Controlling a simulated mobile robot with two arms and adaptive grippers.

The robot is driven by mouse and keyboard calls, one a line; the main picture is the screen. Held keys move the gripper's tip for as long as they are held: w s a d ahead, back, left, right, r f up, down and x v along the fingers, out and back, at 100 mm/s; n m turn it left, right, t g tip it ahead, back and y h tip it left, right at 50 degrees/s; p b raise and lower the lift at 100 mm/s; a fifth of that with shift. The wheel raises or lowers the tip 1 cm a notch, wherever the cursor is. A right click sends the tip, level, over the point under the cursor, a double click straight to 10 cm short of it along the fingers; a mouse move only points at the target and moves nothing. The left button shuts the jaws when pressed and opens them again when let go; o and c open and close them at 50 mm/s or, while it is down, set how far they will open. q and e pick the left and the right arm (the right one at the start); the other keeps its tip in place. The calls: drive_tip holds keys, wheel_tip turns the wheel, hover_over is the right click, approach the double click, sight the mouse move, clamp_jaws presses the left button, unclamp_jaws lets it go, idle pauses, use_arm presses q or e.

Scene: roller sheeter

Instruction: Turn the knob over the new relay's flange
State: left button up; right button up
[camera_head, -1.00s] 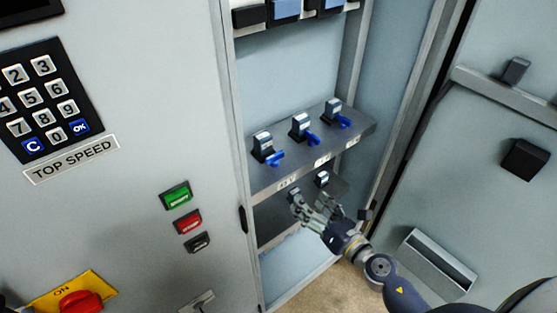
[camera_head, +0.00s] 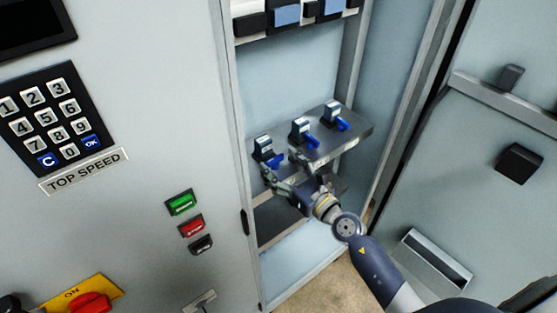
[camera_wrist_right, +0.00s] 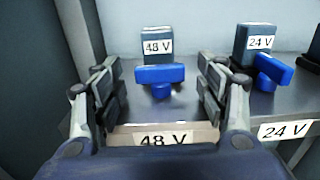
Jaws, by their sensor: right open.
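The relay marked 48 V (camera_wrist_right: 157,47) stands upright on the shelf, with a blue knob (camera_wrist_right: 160,76) in front whose bar lies crosswise in the right wrist view. In the head view this is the leftmost relay (camera_head: 263,143), with its knob (camera_head: 275,160). My right gripper (camera_head: 281,165) is open at the shelf's front edge. In the wrist view its fingers (camera_wrist_right: 162,92) stand either side of the 48 V knob, with gaps on both sides. The 24 V relay (camera_wrist_right: 254,42) stands to the right, its blue knob (camera_wrist_right: 273,70) slanted. Which relay is new, I cannot tell.
A third relay (camera_head: 332,110) with a blue knob stands at the shelf's right end. The cabinet's side post (camera_head: 240,165) is close left of my gripper. A lower shelf (camera_head: 278,218) lies beneath. The keypad panel (camera_head: 55,115) is at left, the open door (camera_head: 470,175) at right.

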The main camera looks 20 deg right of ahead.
drive_tip(key=shift+w+a, duration=0.2)
drive_tip(key=shift+w, duration=0.4)
drive_tip(key=c, duration=1.1)
drive_tip(key=shift+r+p, duration=0.15)
drive_tip(key=shift+p, duration=0.3)
drive_tip(key=m+h+p, duration=0.2)
drive_tip(key=p, duration=0.1)
drive_tip(key=shift+a+r+t+h, duration=0.2)
drive_tip(key=shift+t+h, duration=0.1)
drive_tip(key=shift+h, duration=0.1)
drive_tip(key=shift+f+m+h+p, duration=0.25)
drive_tip(key=shift+m+h+p, duration=0.35)
drive_tip(key=shift+h, duration=0.3)
